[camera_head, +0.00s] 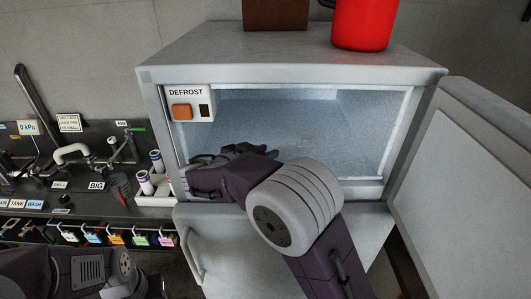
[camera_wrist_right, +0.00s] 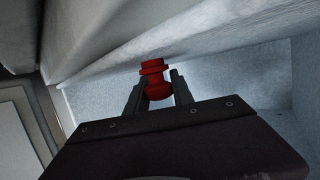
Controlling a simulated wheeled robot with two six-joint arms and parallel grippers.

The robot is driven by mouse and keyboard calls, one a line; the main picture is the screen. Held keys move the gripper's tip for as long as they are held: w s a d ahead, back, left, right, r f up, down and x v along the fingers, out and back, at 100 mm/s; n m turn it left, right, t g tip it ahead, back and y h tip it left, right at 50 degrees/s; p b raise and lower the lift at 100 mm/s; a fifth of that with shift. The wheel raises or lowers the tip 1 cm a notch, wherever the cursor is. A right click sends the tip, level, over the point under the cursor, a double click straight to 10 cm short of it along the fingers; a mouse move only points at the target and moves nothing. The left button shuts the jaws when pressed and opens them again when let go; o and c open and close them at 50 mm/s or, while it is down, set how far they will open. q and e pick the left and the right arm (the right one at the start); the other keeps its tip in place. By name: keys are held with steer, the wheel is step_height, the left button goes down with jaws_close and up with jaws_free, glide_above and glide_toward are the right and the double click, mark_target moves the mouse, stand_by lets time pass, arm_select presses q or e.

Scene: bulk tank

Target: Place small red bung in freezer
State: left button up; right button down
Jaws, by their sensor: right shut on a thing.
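The small red bung (camera_wrist_right: 154,73) is held between the two fingertips of my right gripper (camera_wrist_right: 155,92) in the right wrist view. In the head view my right gripper (camera_head: 195,172) reaches to the left part of the freezer's opening, and the bung is hidden there. The freezer (camera_head: 290,60) is a grey box with its door (camera_head: 470,165) swung open to the right. Its pale, frosty interior (camera_head: 340,130) looks empty. My left arm shows at the lower left of the head view, but its gripper is out of view.
A DEFROST panel (camera_head: 188,104) is at the opening's upper left corner. A red container (camera_head: 363,22) and a brown box (camera_head: 276,14) stand on top. A dark bench (camera_head: 90,205) with labelled fittings and a white rack of tubes (camera_head: 155,200) lies to the left.

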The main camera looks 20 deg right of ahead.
steer(key=c, duration=1.1)
jaws_free()
steer(key=shift+r+p, duration=0.3)
steer(key=shift+p, duration=0.15)
steer(key=b+v, duration=0.2)
steer(key=v, duration=0.9)
steer(key=shift+s+a+f, duration=0.1)
steer(key=shift+a+f, duration=0.05)
steer(key=shift+s+a, duration=0.25)
